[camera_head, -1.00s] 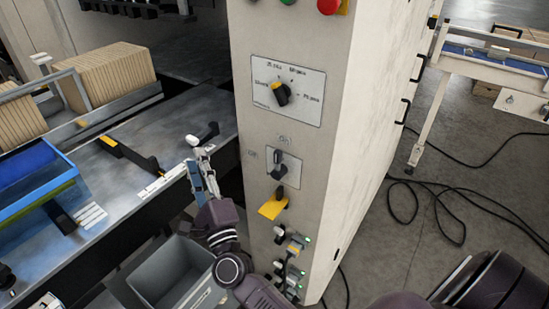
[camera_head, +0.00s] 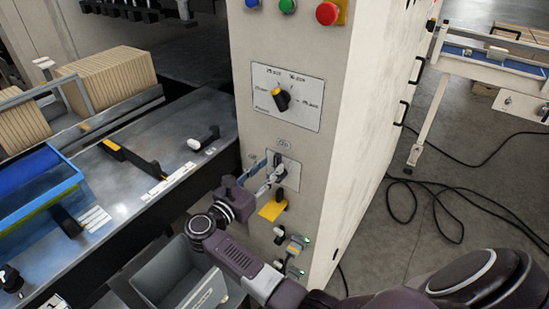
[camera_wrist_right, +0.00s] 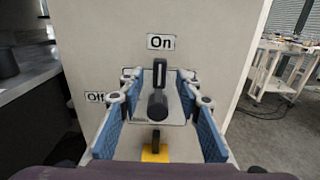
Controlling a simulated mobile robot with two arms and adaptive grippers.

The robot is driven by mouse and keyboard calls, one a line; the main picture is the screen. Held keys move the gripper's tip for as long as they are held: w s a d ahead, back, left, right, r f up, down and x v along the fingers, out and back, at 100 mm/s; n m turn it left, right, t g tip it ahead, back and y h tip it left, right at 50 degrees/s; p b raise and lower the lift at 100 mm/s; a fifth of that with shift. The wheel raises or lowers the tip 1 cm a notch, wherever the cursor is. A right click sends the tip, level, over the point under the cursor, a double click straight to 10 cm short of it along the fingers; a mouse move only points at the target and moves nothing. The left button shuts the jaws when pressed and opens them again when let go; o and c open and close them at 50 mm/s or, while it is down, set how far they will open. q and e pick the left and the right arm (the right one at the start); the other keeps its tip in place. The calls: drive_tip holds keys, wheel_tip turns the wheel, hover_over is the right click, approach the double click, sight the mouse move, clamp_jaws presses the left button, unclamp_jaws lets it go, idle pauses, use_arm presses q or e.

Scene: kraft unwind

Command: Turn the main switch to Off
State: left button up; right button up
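The main switch (camera_head: 281,170) is on the cabinet's front panel, below the selector dial, partly covered by my right gripper in the head view. In the right wrist view its black handle (camera_wrist_right: 158,100) stands upright, pointing to the On label (camera_wrist_right: 160,42). The Off label (camera_wrist_right: 95,97) is at its left. My right gripper (camera_head: 270,174) is at the switch. In the right wrist view its blue-padded fingers are apart, one on each side of the handle, with gaps visible. Contact cannot be seen. My left gripper is not in view.
A selector dial (camera_head: 281,99) and push buttons (camera_head: 288,5) sit above the switch. A yellow tag (camera_head: 271,211) with a black knob is just below, with small lit switches lower down. A grey bin (camera_head: 180,278) stands at the cabinet's left. Cables lie on the floor at right.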

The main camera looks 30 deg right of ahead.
sight(276, 161)
drive_tip(key=shift+p+x, duration=0.45)
drive_tip(key=shift+x, duration=1.3)
drive_tip(key=shift+c, duration=0.3)
clamp_jaws()
